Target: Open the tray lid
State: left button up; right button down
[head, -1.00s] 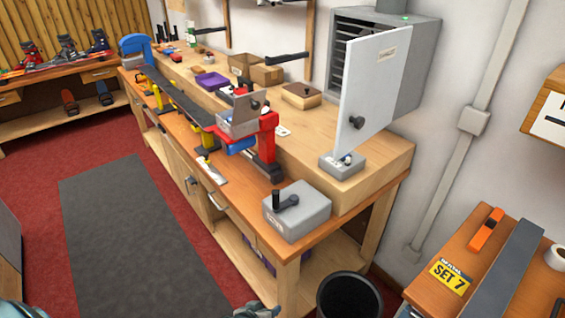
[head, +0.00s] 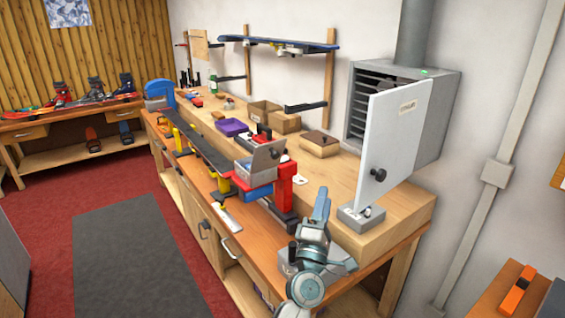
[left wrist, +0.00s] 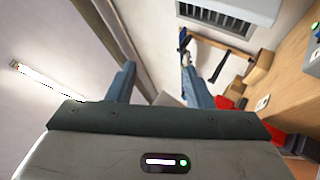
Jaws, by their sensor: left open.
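A small tray (head: 256,177) with red and blue below it sits by the red stand on the bench. A grey panel (head: 266,157) with a dark knob stands tilted up at it. I cannot tell for certain whether this panel is the tray lid. A grey box (head: 286,266) at the near bench corner is mostly hidden behind my left arm. My left gripper (head: 322,203) points upward in front of the bench's near end, right of the tray and apart from it. In the left wrist view its blue fingers (left wrist: 158,75) are apart with nothing between them. My right gripper is out of view.
A grey cabinet (head: 436,115) with its white door (head: 392,140) swung open stands at the bench's right end. A brown box (head: 319,145), a purple tray (head: 231,127) and cartons sit on the raised shelf. The floor by the grey mat (head: 140,255) is clear.

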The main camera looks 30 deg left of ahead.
pick_arm(q)
jog(key=w+a+r+n+g+y, duration=0.2)
jog(key=a+r+n+g+y, duration=0.3)
jog(key=n+y, duration=0.65)
jog(key=n+g+p, duration=0.5)
jog(key=n+g, duration=0.7)
jog(key=n, duration=0.4)
send_near(277, 156)
jog(key=shift+h, duration=0.45)
jog(key=x, duration=0.7)
jog(key=shift+s+a+r, duration=0.1)
jog(key=shift+a+r, duration=0.05)
jog(key=shift+r, duration=0.25)
jog(key=shift+w+a+f, duration=0.15)
jog(key=shift+w+a, duration=0.05)
jog(key=shift+a, duration=0.3)
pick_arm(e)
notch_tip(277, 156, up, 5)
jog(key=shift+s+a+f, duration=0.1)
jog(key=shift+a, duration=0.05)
pick_arm(q)
jog(key=c, duration=1)
grip_shut()
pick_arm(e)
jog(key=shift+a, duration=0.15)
